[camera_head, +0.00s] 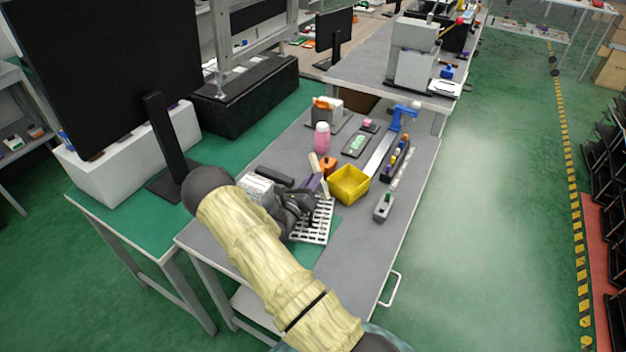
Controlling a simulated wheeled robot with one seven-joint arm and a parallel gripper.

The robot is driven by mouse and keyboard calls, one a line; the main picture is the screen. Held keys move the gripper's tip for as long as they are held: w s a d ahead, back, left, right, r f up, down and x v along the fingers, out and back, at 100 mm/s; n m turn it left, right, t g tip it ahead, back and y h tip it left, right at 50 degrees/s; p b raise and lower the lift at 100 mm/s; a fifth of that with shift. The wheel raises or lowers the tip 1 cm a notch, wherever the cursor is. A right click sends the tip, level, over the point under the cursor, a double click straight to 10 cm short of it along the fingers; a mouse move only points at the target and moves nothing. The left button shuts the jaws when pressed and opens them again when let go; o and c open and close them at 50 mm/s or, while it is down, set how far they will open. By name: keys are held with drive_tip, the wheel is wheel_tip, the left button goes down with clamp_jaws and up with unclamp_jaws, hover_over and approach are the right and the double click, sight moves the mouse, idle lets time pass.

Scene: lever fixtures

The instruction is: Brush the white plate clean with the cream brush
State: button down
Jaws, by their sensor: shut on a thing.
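The white plate (312,232) is a slotted, grid-like panel lying on the grey table, on a green mat. My gripper (307,203) is over the plate's upper left part and hides some of it. It is shut on what looks like the cream brush (315,163), whose pale upper end sticks up beyond the fingers. The brush's lower end is small and partly hidden, and I cannot tell whether it touches the plate.
A yellow bin (349,184) stands just right of the plate, with an orange-brown container (328,165) behind it. A pink bottle (321,138) stands farther back. A grey block (383,207) is near the right edge. A large monitor (100,75) stands at left.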

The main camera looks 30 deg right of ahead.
drive_tip(key=shift+s+a+r+p, duration=0.25)
drive_tip(key=shift+s+a+p, duration=0.5)
drive_tip(key=shift+s+a, duration=0.3)
drive_tip(key=shift+s+a+f, duration=0.1)
drive_tip(key=shift+s+a, duration=0.1)
drive_tip(key=shift+a, duration=0.05)
drive_tip(key=shift+s+d, duration=0.15)
drive_tip(key=shift+d, duration=0.05)
drive_tip(key=shift+p+v, duration=0.6)
drive_tip(key=shift+v, duration=0.35)
drive_tip(key=shift+s+a+r+p, duration=0.2)
drive_tip(key=shift+s+a, duration=0.1)
drive_tip(key=shift+s, duration=0.2)
drive_tip(key=shift+s+a+r+p, duration=0.15)
drive_tip(key=shift+s+a, duration=0.1)
drive_tip(key=shift+s, duration=0.25)
drive_tip(key=shift+s+a+p, duration=0.75)
drive_tip(key=shift+s+a, duration=0.5)
drive_tip(key=shift+s, duration=0.15)
drive_tip(key=shift+r+p, duration=0.2)
drive_tip(key=shift+p, duration=0.1)
